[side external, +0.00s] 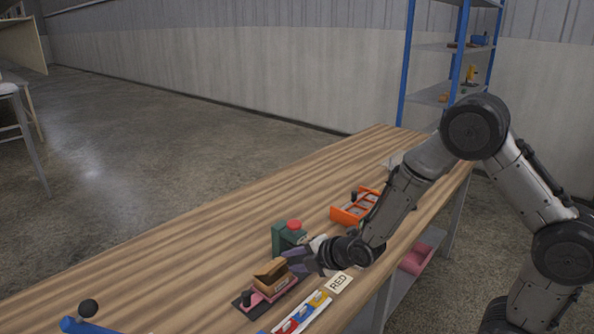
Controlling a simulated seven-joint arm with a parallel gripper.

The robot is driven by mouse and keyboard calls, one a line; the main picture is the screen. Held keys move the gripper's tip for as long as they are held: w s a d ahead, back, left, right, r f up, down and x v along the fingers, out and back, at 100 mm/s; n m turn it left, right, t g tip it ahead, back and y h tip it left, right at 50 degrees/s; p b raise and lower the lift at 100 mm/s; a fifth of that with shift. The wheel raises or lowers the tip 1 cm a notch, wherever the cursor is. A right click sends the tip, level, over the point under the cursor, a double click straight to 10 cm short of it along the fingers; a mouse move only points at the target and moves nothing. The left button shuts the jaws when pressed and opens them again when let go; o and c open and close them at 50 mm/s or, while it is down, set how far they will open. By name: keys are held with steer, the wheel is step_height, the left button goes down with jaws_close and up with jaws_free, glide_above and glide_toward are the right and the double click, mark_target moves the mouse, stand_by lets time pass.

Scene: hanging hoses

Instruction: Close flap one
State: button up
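A small brown cardboard box (273,283) stands on a pink and dark base near the front of the table. A brown flap (269,267) at its top stands tilted up; I cannot tell whether it is flap one, and no other flap can be made out clearly. My gripper (296,261) is low at the right side of the box, very close to it. Contact with the box cannot be made out. The fingers are small and partly merge with the gripper body, so their opening is not clear.
A green container with a red cap (289,236) stands just behind my gripper. An orange rack (353,208) is farther back. A card reading RED (339,283) and a strip with coloured patches (301,313) lie in front. A blue object (85,325) is at the lower left.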

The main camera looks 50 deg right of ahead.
steer(key=r+v, duration=0.1)
steer(key=v, duration=0.6)
steer(key=w+r+m+t+y, duration=0.1)
steer(key=r+m+t, duration=0.1)
steer(key=r, duration=0.7)
steer(key=w+a+r+m+t+y, duration=0.1)
steer(key=r+m, duration=0.3)
steer(key=r, duration=0.6)
steer(key=shift+w+a+r+m+t+y, duration=0.3)
steer(key=shift+w+m+t, duration=0.1)
steer(key=shift+w+t, duration=0.3)
